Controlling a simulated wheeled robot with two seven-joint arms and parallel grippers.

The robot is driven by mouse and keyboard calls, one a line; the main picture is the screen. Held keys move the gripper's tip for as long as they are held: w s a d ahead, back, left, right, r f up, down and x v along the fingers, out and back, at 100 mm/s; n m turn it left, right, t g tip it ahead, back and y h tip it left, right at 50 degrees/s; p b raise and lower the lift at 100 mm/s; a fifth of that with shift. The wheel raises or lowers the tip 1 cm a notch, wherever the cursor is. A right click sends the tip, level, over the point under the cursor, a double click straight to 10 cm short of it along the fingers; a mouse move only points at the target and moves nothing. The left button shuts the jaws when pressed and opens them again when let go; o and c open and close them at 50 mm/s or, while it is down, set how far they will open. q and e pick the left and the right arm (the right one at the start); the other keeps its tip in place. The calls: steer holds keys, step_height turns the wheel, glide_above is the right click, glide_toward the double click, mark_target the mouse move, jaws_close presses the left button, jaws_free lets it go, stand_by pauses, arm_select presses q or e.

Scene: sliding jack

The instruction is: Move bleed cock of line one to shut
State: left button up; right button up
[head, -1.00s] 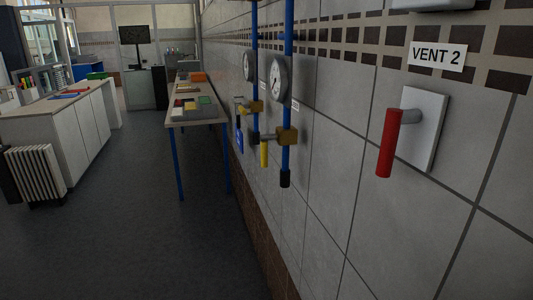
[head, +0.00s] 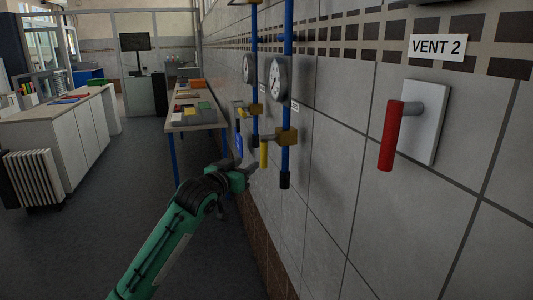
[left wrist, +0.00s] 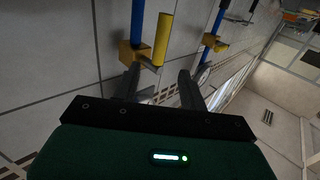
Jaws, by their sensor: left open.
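Two blue pipes run down the wall, each with a brass cock and a yellow lever. The nearer cock (head: 286,136) has its yellow lever (head: 264,153) hanging down, beside its pipe. The farther cock (head: 257,111) has a lever that sticks out to the left. I cannot read which is line one. My left gripper (head: 253,170) is open and empty, just below and left of the nearer lever. In the left wrist view the nearer lever (left wrist: 163,38) stands ahead of the open fingers (left wrist: 160,88), apart from them. My right gripper is not in view.
Round gauges (head: 278,77) sit on the pipes above the cocks. A red lever (head: 390,135) on a white plate, labelled VENT 2, is at the right. A table (head: 207,124) with blue legs stands along the wall behind.

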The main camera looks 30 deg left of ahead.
mark_target(262, 154)
arm_select(q)
steer(key=w+p, duration=0.1)
steer(key=w, duration=0.7)
steer(key=w+a+p, duration=0.1)
steer(key=w, duration=0.3)
steer(key=shift+w+p, duration=0.2)
steer(key=shift+p, duration=0.15)
steer(key=shift+w+f, duration=0.1)
steer(key=shift+w, duration=0.5)
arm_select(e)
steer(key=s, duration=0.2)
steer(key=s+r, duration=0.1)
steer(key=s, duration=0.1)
arm_select(q)
steer(key=shift+c, duration=0.2)
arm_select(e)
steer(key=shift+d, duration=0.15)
arm_select(q)
jaws_close()
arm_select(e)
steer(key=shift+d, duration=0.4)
